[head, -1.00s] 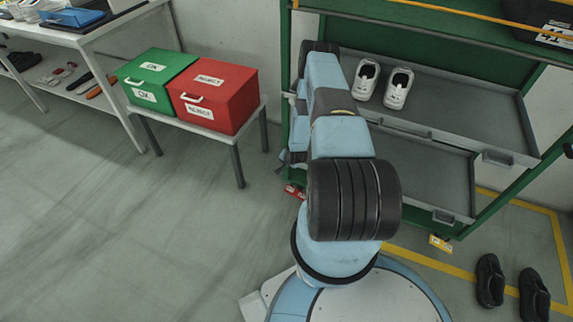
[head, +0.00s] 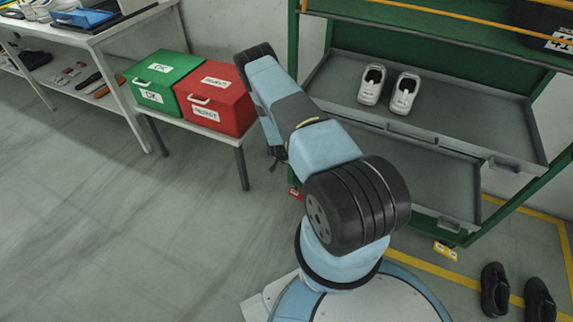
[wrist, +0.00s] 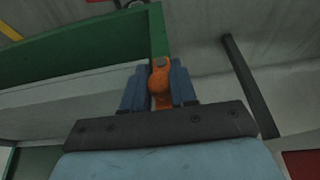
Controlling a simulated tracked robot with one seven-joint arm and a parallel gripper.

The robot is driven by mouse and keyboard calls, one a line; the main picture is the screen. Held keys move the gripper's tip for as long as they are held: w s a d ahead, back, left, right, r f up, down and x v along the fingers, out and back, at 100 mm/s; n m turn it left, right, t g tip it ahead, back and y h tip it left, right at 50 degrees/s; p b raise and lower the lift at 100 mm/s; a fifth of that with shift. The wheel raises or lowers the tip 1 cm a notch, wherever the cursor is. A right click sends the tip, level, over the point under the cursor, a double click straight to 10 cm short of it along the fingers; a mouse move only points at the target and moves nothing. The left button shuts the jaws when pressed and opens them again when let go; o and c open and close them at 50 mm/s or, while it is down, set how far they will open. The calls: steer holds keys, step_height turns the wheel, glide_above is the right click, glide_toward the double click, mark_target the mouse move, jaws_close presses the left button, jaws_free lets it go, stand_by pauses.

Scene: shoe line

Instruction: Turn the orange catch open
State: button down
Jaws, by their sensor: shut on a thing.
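The orange catch (wrist: 159,82) shows in the wrist view, at the edge of a green upright (wrist: 157,30). It has a rounded upper end, and its lower part runs down between the fingers. My gripper (wrist: 161,88) has its two blue fingers on either side of the catch, shut on it. The catch's lower end is hidden behind the gripper's dark body. In the head view, my arm reaches toward the left side of the green rack (head: 293,60), and the catch cannot be made out there.
The rack's grey drawer (head: 450,115) is pulled out and holds white shoes (head: 387,88). A red box (head: 215,98) and a green box (head: 155,80) stand on a small table left of my arm. Black shoes (head: 515,292) lie on the floor at right. Floor at left is clear.

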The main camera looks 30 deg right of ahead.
stand_by(0.4)
steer(key=c, duration=1)
jaws_free()
steer(key=shift+o, duration=0.2)
steer(key=v, duration=1.3)
steer(key=shift+w+a+r, duration=0.15)
steer(key=shift+a+r, duration=0.05)
steer(key=shift+r, duration=0.15)
